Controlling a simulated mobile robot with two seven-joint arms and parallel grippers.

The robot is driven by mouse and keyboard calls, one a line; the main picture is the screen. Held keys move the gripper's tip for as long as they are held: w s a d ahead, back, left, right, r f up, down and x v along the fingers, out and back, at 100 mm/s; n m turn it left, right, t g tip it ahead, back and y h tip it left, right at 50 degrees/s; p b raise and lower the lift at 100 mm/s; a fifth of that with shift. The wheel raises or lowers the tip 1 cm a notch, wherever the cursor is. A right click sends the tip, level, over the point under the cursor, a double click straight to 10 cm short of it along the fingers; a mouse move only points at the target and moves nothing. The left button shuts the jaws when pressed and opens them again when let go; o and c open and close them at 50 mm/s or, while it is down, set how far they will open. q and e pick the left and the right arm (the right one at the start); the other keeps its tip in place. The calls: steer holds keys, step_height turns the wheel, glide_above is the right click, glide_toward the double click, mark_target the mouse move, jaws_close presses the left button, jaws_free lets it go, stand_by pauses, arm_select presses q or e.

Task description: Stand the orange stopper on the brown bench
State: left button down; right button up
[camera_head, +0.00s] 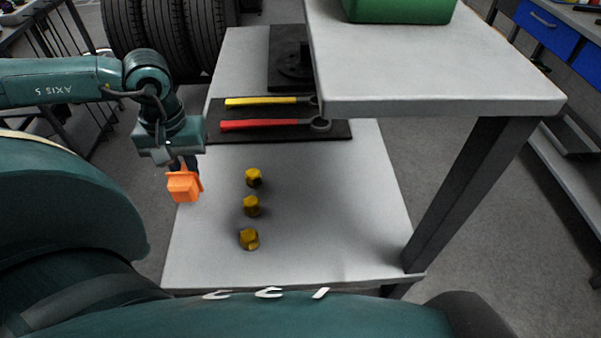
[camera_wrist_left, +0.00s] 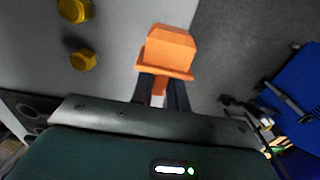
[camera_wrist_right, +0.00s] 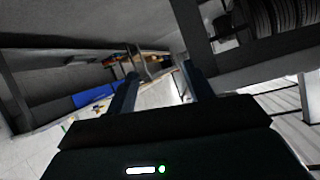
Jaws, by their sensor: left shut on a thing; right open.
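The orange stopper (camera_head: 183,186) is held by my left gripper (camera_head: 181,168) at the left edge of the light grey table (camera_head: 320,220) in the head view. In the left wrist view the stopper (camera_wrist_left: 168,50) sticks out beyond the two dark fingers (camera_wrist_left: 161,92), which are shut on its narrow part. It appears to hang above the table's edge, with grey floor beside it. My right gripper (camera_wrist_right: 162,90) is open and empty in the right wrist view. I see no plainly brown bench in any view.
Three yellow nuts (camera_head: 251,206) stand in a row right of the stopper. A yellow-handled tool and a red-handled tool (camera_head: 265,124) lie on a black mat (camera_head: 335,131). A raised grey top (camera_head: 430,70) bears a green bin (camera_head: 398,10). The table's front right is clear.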

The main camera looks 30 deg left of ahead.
arm_select(q)
steer(key=shift+w+d, duration=0.3)
steer(key=w+d+p, duration=0.1)
steer(key=w+d, duration=0.2)
steer(key=d, duration=0.1)
steer(key=w+d+p, duration=0.2)
steer(key=d, duration=0.3)
steer(key=w+d+p, duration=0.1)
steer(key=w+d, duration=0.2)
steer(key=d, duration=0.2)
steer(key=shift+w+d+r, duration=0.15)
steer(key=shift+w+d, duration=0.1)
steer(key=shift+w, duration=0.1)
steer(key=shift+w+d, duration=0.1)
steer(key=shift+d, duration=0.05)
step_height(320, 180, down, 4)
steer(key=shift+r+p, duration=0.15)
steer(key=shift+p, duration=0.3)
arm_select(e)
steer(key=r, duration=0.2)
steer(key=r+n, duration=0.1)
steer(key=shift+s+d, duration=0.15)
steer(key=shift+d, duration=0.1)
steer(key=shift+f, duration=0.15)
